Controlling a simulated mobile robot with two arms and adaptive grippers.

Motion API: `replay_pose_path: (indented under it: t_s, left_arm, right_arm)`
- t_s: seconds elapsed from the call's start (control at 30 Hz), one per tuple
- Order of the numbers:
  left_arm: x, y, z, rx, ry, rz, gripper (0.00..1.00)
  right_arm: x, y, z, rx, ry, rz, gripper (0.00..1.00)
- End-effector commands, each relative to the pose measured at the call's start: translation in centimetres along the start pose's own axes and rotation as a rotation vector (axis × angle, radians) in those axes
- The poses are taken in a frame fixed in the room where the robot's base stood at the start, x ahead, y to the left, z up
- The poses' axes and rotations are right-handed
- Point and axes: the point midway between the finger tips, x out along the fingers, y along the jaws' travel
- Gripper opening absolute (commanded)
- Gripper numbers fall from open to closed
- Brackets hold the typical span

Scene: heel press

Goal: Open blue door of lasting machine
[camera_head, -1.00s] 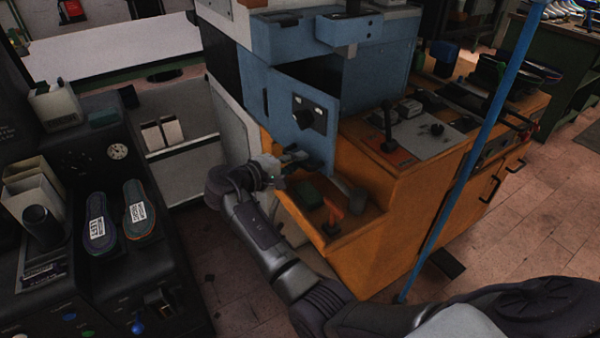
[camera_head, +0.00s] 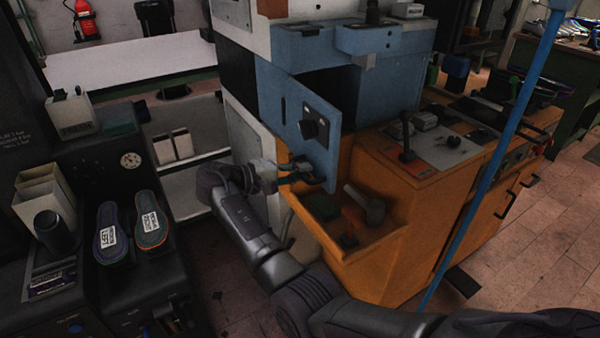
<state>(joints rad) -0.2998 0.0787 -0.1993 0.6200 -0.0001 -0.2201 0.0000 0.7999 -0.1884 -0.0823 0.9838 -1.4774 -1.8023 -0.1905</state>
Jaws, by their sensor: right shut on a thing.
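The blue door (camera_head: 299,137) of the lasting machine stands swung partly out from the blue cabinet (camera_head: 389,98), with a dark opening behind it. A black knob plate shows on the door's face. My right gripper (camera_head: 305,174) is shut at the door's lower edge; its fingers lie against the door, and the exact grip is partly hidden in shadow. My right arm reaches up to it from the bottom right. My left gripper is not in view.
Below the door, an orange tray (camera_head: 345,245) holds tools. A control panel (camera_head: 432,140) with levers is at right. A blue pole (camera_head: 490,170) stands in front. A black machine with two insoles (camera_head: 151,219) is at left.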

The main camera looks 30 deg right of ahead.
Motion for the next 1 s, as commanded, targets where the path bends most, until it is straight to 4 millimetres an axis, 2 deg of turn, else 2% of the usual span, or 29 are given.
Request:
replay_pose_path:
  t_s: [0.03,0.17,0.53,0.8,1.0]
  left_arm:
    - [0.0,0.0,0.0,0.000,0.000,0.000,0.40]
    - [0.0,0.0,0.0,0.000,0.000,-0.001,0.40]
    - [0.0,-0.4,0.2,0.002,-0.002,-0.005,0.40]
    - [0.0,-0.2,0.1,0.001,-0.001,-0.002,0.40]
    - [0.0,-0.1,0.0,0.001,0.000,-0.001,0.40]
  right_arm:
    - [0.0,-0.1,0.0,-0.002,0.000,-0.001,0.18]
    - [0.0,-0.1,0.0,-0.001,0.000,-0.001,0.39]
    - [-0.5,0.0,-0.1,0.000,0.002,0.000,0.39]
    - [-4.8,0.0,-0.1,-0.002,0.004,-0.001,0.39]
    - [-7.1,-0.1,-0.1,-0.002,0.002,-0.001,0.39]
